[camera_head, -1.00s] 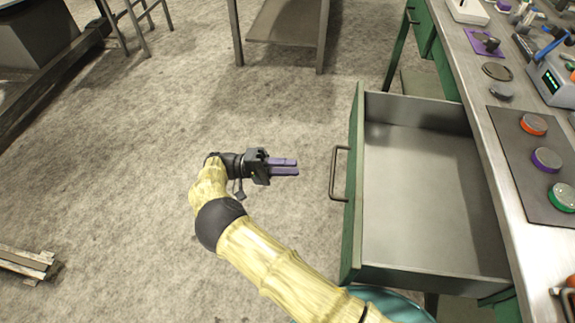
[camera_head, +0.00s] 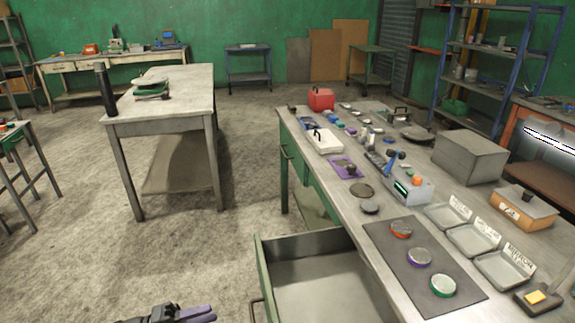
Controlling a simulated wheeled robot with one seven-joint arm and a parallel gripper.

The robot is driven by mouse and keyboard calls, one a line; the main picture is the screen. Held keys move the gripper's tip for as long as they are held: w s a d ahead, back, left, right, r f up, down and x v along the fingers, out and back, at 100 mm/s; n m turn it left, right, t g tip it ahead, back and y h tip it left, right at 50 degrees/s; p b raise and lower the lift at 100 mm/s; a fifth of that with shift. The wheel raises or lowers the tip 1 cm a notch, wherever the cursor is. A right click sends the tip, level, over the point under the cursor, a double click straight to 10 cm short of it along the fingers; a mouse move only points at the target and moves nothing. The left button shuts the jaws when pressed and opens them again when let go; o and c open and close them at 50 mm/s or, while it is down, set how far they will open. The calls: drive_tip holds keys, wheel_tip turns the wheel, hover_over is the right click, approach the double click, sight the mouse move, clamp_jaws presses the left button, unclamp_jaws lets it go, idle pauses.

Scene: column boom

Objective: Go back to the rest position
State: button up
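My gripper (camera_head: 197,315) shows at the bottom edge of the head view, left of the open drawer. Its purple fingers point right and lie close together, with nothing seen between them. The rest of my arm is mostly below the picture. The open drawer (camera_head: 315,275) sticks out from the green workbench (camera_head: 296,160). The visible part of the drawer is empty. Its handle (camera_head: 254,310) is near my fingertips, with a gap that I cannot judge well.
On the bench, a dark mat (camera_head: 385,240) carries three round pieces with orange, purple and green rims. Several trays (camera_head: 475,238) stand to its right. A grey table (camera_head: 165,100) stands at the back left. The floor (camera_head: 90,255) left of the drawer is clear.

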wheel_tip(320, 180, up, 23)
drive_tip(key=p, duration=2.1)
drive_tip(key=shift+f, duration=0.15)
